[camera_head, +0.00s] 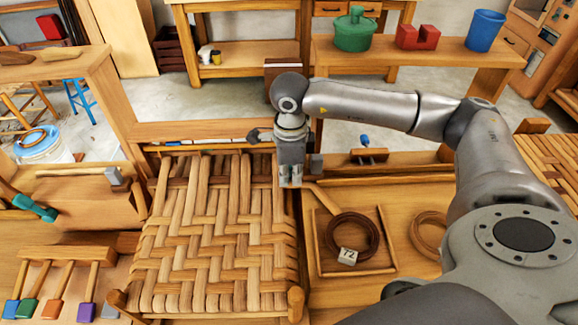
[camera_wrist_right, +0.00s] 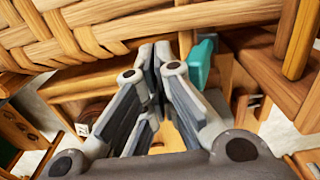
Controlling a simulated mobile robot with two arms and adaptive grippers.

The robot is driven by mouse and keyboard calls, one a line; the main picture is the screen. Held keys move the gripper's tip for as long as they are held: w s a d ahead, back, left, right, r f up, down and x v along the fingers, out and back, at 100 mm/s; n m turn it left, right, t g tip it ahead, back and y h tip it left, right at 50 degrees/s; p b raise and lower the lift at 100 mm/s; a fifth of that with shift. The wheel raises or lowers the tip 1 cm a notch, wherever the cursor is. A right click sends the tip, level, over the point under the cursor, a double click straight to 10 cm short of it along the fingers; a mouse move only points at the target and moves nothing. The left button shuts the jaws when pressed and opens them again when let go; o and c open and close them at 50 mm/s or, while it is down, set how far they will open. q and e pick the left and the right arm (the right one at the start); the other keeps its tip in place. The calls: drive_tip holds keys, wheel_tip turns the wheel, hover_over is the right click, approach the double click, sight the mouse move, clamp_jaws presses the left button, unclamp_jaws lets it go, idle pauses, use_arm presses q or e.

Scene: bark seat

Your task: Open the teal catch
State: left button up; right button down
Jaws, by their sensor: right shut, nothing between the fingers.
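The teal catch (camera_wrist_right: 201,65) shows in the right wrist view as a small teal piece just right of the fingertips, partly hidden behind a finger. I cannot make it out in the head view. My right gripper (camera_head: 290,182) points down at the back right corner of the woven bark seat (camera_head: 215,225). Its fingers are shut and empty. In the wrist view the right gripper (camera_wrist_right: 156,52) lies beside the catch; I cannot tell whether they touch. My left gripper is not in view.
A coil of bark strip (camera_head: 352,240) with a tag marked 72 lies in a shallow tray (camera_head: 318,262) right of the seat. A teal-headed mallet (camera_head: 35,207) lies at the left. A rack of coloured tools (camera_head: 60,280) is at the front left.

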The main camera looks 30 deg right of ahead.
drive_tip(key=shift+w+d+b, duration=0.25)
drive_tip(key=shift+w+d, duration=0.15)
drive_tip(key=shift+w, duration=0.25)
drive_tip(key=shift+w+d+b, duration=0.2)
drive_tip(key=shift+w+d, duration=0.15)
drive_tip(key=shift+w, duration=0.3)
drive_tip(key=shift+w+d+b, duration=0.25)
drive_tip(key=shift+w+d, duration=0.15)
drive_tip(key=shift+w, duration=0.25)
drive_tip(key=shift+s+a+r+p, duration=0.2)
drive_tip(key=shift+r+p, duration=0.6)
drive_tip(key=shift+r, duration=0.55)
drive_tip(key=shift+s+a+r+p, duration=0.1)
drive_tip(key=shift+s+r+p, duration=0.15)
drive_tip(key=shift+r+p, duration=0.85)
drive_tip(key=shift+s+a+r+p, duration=0.1)
drive_tip(key=shift+s+r+p, duration=0.3)
drive_tip(key=shift+r, duration=1.2)
drive_tip(key=shift+w, duration=0.15)
